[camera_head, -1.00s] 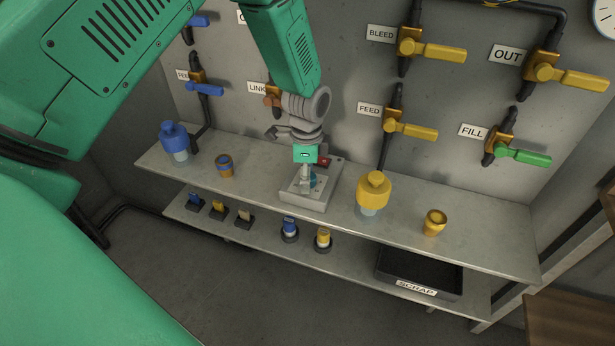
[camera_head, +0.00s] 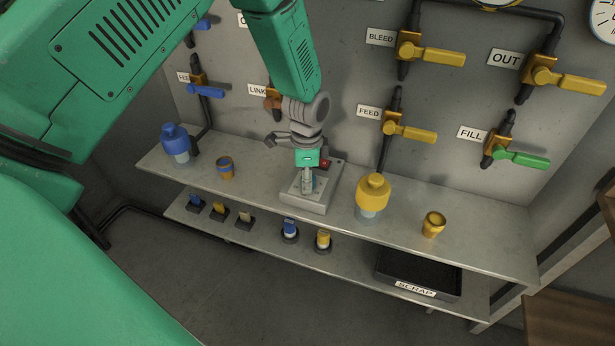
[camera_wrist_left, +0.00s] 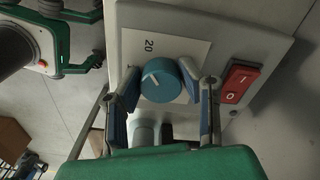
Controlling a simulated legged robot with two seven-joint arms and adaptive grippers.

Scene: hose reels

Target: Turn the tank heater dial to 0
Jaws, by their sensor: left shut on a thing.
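The tank heater dial (camera_wrist_left: 163,82) is a round teal knob with a white pointer line, on a pale plate marked 20 on the grey heater box (camera_wrist_left: 180,18). In the left wrist view the pointer slants to the left, away from straight at the 20. My left gripper (camera_wrist_left: 165,92) has one finger on each side of the dial and is shut on it. In the head view the left gripper (camera_head: 307,186) reaches down onto the heater box (camera_head: 315,205), largely hiding the dial. No other printed numbers are readable.
A red switch (camera_wrist_left: 240,82) sits beside the dial. On the shelf, a blue bottle (camera_head: 175,145) and blue-banded cup (camera_head: 225,168) stand left; a yellow bottle (camera_head: 373,192) and yellow cup (camera_head: 433,224) stand right. Wall valves with yellow handles (camera_head: 410,132) are behind.

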